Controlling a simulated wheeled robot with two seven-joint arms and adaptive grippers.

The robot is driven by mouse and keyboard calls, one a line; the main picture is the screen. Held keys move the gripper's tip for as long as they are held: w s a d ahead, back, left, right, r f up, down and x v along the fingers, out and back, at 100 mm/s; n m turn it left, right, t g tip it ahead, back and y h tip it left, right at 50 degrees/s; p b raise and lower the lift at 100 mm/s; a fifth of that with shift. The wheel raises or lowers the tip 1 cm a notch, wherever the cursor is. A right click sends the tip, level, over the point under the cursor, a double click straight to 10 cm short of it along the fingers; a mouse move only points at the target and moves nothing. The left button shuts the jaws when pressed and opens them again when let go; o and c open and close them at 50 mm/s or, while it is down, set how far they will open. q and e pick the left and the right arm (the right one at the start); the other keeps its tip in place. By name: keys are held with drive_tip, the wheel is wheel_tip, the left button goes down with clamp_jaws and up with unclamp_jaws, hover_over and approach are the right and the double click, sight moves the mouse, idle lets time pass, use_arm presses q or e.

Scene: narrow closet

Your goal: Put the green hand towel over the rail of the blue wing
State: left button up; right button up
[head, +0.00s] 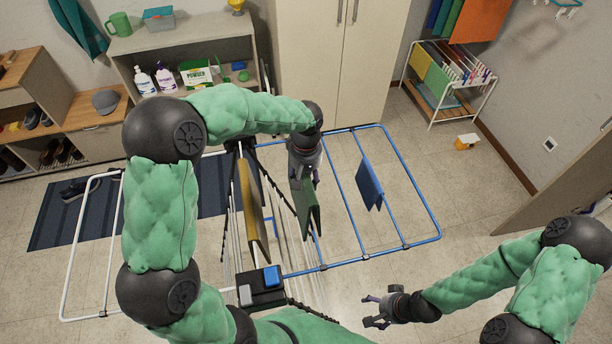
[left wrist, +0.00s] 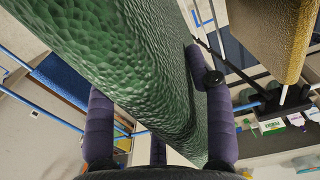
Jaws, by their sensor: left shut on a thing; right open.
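The green hand towel (head: 308,208) hangs folded from my left gripper (head: 304,178), beside the inner edge of the blue wing. In the left wrist view the towel (left wrist: 140,65) fills the space between the two dark fingers, which are shut on it. I cannot tell whether the towel touches a rail. The blue wing (head: 412,181) of the drying rack spreads to the right, with several thin rails. A blue cloth (head: 370,187) hangs over one of its rails. My right gripper (head: 374,313) is open and empty, in front of the blue wing.
A mustard towel (head: 251,212) hangs on the rack's middle part, left of the green towel. The white wing (head: 75,235) spreads left over a dark striped mat (head: 55,222). A shelf, a cabinet (head: 340,70) and a small rack (head: 432,123) stand behind.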

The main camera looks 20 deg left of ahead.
use_arm(q)
wheel_tip(320, 180, down, 13)
drive_tip(key=b, duration=0.9)
drive_tip(key=shift+r, duration=0.15)
idle(1.0)
idle(0.4)
drive_tip(key=o, duration=1.6)
wheel_tip(320, 180, up, 12)
drive_tip(key=shift+f, duration=0.1)
